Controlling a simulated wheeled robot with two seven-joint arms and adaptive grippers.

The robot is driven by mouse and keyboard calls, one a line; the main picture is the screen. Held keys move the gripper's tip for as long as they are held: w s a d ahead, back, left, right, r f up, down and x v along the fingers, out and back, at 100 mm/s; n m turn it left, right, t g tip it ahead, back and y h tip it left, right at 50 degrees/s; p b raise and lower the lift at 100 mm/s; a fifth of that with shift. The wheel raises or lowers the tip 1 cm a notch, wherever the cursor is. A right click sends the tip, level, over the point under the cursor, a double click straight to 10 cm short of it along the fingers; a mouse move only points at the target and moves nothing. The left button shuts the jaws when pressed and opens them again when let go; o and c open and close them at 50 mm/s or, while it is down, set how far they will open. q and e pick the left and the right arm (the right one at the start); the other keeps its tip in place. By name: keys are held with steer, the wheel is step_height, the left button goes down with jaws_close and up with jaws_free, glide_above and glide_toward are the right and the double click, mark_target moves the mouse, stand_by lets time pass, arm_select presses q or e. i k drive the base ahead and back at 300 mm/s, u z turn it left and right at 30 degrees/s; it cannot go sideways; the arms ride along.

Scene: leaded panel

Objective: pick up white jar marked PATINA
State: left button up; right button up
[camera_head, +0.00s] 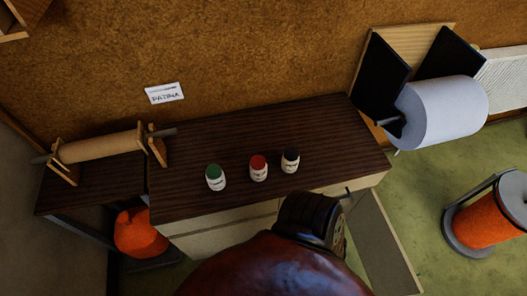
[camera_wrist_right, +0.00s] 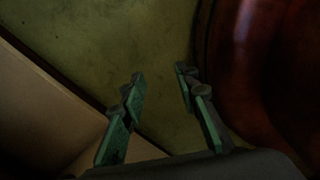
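Three small white jars stand upright in a row on the dark wooden top of a cabinet (camera_head: 240,130) in the head view. One has a green lid (camera_head: 215,177), one a red lid (camera_head: 259,168) and one a black lid (camera_head: 290,160). Their labels are too small to read, so I cannot tell which is marked PATINA. A white card (camera_head: 164,93) on the wall behind reads PATINA. My right gripper (camera_wrist_right: 160,73) is open and empty in the right wrist view, above the green floor, with no jar between its fingers. My left gripper is not in view.
A paper roll on a wooden holder (camera_head: 100,148) stands at left. A large white roll (camera_head: 443,110) hangs at right. An open pale panel (camera_head: 380,245) juts from the cabinet's right front. Orange containers (camera_head: 140,232) (camera_head: 485,217) stand low. The cabinet top around the jars is clear.

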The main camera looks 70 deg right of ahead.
mark_target(290, 161)
steer(key=z, duration=0.35)
steer(key=i, duration=0.85)
steer(key=z, duration=1.05)
